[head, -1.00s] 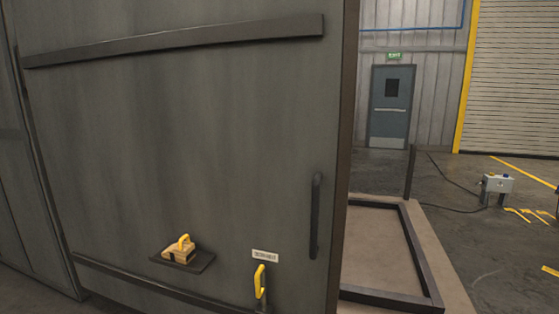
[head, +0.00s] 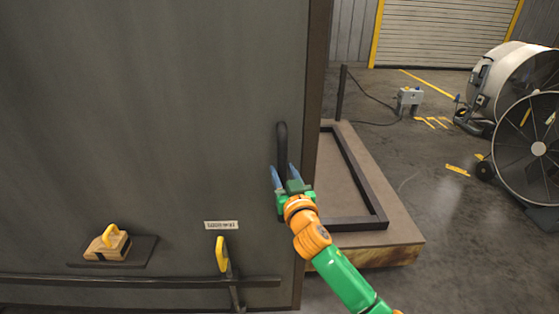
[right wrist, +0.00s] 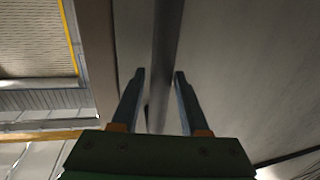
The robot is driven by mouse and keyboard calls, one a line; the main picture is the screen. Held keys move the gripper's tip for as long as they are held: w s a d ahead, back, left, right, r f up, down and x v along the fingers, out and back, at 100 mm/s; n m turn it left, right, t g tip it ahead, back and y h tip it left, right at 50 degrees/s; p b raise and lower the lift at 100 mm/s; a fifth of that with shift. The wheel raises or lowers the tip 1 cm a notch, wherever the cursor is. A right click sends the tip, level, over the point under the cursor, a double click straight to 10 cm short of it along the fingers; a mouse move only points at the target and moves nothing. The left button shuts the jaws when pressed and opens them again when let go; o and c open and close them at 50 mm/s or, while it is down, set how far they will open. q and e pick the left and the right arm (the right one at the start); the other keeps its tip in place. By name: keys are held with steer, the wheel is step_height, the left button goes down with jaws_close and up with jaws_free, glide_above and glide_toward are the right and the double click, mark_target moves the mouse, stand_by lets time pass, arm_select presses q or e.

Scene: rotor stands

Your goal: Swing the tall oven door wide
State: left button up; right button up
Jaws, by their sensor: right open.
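The tall oven door (head: 150,130) is a big dark grey panel filling the left of the head view. A dark vertical bar handle (head: 282,145) stands near its right edge. My right gripper (head: 283,176) is open at the lower part of this handle. In the right wrist view the handle (right wrist: 165,60) runs between the two spread fingers (right wrist: 159,76), and a gap shows on the finger sides. A yellow-gripped lever (head: 221,254) sits lower on the door, below a small white label (head: 222,225). My left gripper is not in view.
A small shelf (head: 140,250) on the door holds a wooden block with a yellow handle (head: 107,243). A low platform with a dark frame (head: 375,205) lies right of the door. A control box (head: 410,97) and large fans (head: 530,145) stand farther right on open floor.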

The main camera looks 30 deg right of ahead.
steer(key=shift+x, duration=2)
jaws_close()
